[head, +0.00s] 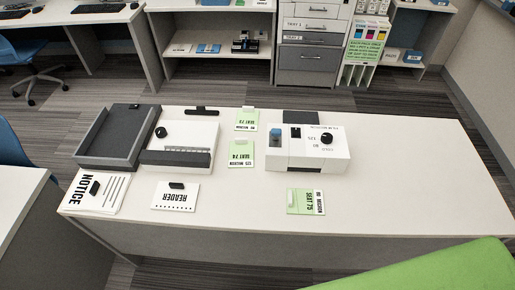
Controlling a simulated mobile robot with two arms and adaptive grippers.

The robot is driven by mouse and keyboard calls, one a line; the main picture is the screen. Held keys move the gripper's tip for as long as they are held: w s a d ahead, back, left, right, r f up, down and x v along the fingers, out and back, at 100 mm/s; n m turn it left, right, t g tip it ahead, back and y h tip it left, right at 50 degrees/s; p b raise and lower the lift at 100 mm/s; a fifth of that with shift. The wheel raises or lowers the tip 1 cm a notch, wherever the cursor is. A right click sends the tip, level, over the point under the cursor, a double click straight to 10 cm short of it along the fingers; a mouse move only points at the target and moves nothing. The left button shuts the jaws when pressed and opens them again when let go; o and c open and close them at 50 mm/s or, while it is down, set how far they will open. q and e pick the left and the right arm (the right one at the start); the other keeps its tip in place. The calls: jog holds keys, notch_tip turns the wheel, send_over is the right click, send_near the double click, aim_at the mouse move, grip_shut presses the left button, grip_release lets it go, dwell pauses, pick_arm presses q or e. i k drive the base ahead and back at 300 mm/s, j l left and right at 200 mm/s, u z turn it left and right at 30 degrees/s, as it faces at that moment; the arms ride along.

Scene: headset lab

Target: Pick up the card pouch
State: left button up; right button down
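Three green and white seat cards lie flat on the white table (420,185), each with a pale tab or clip at its upper edge. One card (246,121) is at the back, one (241,155) is in the middle marked SEAT 74, and one (306,203) is near the front edge marked SEAT 75. They look like pouched cards, but I cannot tell which one is the card pouch. Neither of my grippers is in view.
A white machine (283,160) with a black knob stands right of the middle card. A white device (180,135), a dark tray (112,150), a READER sign (170,201) and a NOTICE sheet (112,190) are left. The table's right is clear. A green surface (440,272) fills the lower right corner.

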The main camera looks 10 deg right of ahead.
aim_at(240, 156)
jog(key=k+l+z, duration=0.15)
jog(key=z, duration=0.3)
jog(key=k+l+z, duration=0.1)
jog(key=l+z, duration=0.4)
jog(key=j, duration=0.1)
